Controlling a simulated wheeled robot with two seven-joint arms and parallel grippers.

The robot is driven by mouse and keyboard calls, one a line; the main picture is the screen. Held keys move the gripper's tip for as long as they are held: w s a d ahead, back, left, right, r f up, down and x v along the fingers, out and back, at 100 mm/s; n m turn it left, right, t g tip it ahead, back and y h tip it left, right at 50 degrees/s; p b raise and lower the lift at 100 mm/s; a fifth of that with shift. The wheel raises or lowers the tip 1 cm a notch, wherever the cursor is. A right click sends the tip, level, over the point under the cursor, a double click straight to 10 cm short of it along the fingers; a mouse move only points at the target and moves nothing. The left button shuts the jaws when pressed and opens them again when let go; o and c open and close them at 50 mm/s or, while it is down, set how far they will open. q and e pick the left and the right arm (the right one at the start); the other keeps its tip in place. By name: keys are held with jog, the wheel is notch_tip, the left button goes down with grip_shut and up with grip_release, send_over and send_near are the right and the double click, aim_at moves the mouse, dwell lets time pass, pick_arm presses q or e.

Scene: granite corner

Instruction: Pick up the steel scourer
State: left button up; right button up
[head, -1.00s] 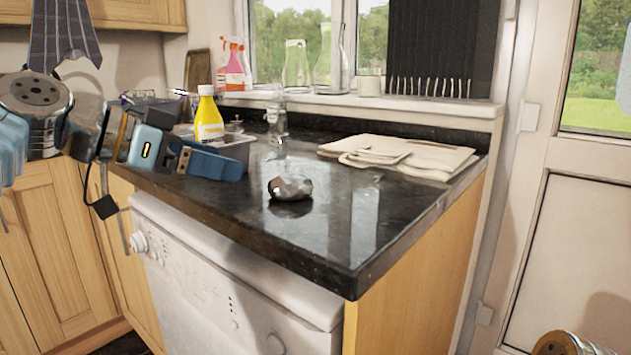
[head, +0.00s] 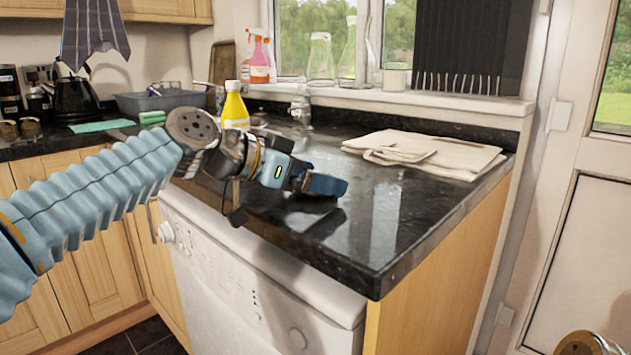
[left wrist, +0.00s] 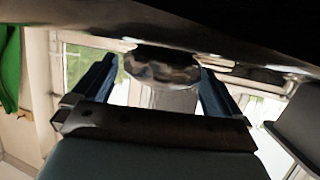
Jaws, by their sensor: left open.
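The steel scourer (left wrist: 165,70) is a shiny, rounded silver lump on the black granite worktop (head: 385,225). In the left wrist view, which appears upside down, it sits at the top centre between the ends of my two blue fingers. My left gripper (head: 325,184) is open and low over the worktop, reaching in from the left. Its fingers (left wrist: 157,72) lie on either side of the scourer; I cannot tell whether they touch it. In the head view the gripper hides the scourer. My right gripper is not in view.
Folded beige cloths (head: 425,153) lie at the back right of the worktop. A yellow bottle (head: 235,107) stands behind my left wrist. Spray bottles (head: 259,60) and glass bottles (head: 347,52) stand on the windowsill. The worktop's front right is clear.

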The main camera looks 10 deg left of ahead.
pick_arm(q)
jog(key=c, duration=1)
jog(key=shift+o, duration=0.2)
jog(key=shift+r, duration=0.1)
